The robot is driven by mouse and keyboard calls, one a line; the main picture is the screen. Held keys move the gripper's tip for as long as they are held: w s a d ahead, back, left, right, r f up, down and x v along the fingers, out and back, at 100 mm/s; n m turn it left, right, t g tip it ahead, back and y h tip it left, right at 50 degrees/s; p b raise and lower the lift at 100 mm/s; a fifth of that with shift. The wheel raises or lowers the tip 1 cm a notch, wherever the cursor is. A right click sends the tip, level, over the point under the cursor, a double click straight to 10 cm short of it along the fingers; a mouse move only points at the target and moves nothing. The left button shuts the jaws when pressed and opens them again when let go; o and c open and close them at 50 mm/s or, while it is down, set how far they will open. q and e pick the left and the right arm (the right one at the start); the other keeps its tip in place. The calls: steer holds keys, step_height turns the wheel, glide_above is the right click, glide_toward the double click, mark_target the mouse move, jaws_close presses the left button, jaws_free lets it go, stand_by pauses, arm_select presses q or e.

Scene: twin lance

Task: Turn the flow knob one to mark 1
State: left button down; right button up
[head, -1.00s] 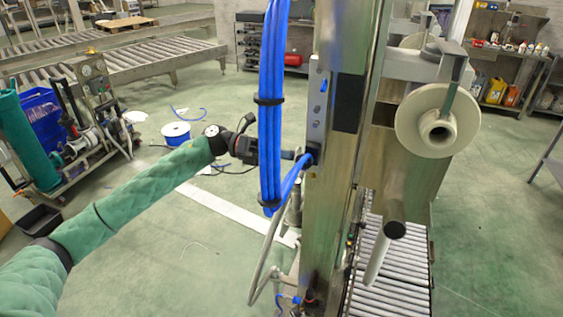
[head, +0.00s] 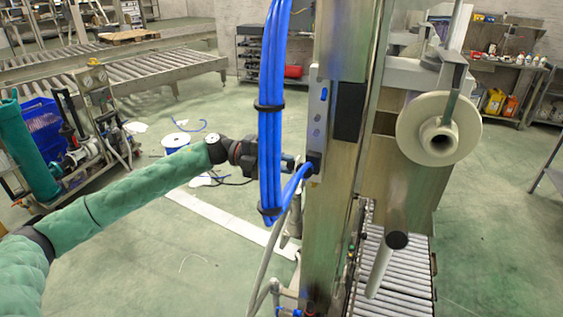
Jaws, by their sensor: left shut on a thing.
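A steel column (head: 340,215) stands in the middle of the head view. A narrow plate (head: 318,115) on its left edge carries a few small round fittings. My left gripper (head: 299,167) reaches the lower end of this plate from the left, behind the hanging blue hoses. It is shut on a small dark part there (head: 314,163), which seems to be the flow knob. The fingers and hoses hide most of it, so its mark and turn angle cannot be read. My right gripper is not in view.
The blue hose bundle (head: 271,110) hangs right in front of my left wrist. A cream roll (head: 438,129) and a rod with a dark end (head: 397,240) stick out right of the column. A roller conveyor (head: 395,280) lies below.

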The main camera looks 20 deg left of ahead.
arm_select(q)
steer(key=n, duration=0.3)
steer(key=shift+r+p, duration=0.1)
steer(key=shift+p, duration=0.3)
steer(key=c, duration=1.5)
jaws_free()
steer(key=shift+c, duration=0.2)
steer(key=o, duration=0.3)
steer(key=shift+w, duration=0.1)
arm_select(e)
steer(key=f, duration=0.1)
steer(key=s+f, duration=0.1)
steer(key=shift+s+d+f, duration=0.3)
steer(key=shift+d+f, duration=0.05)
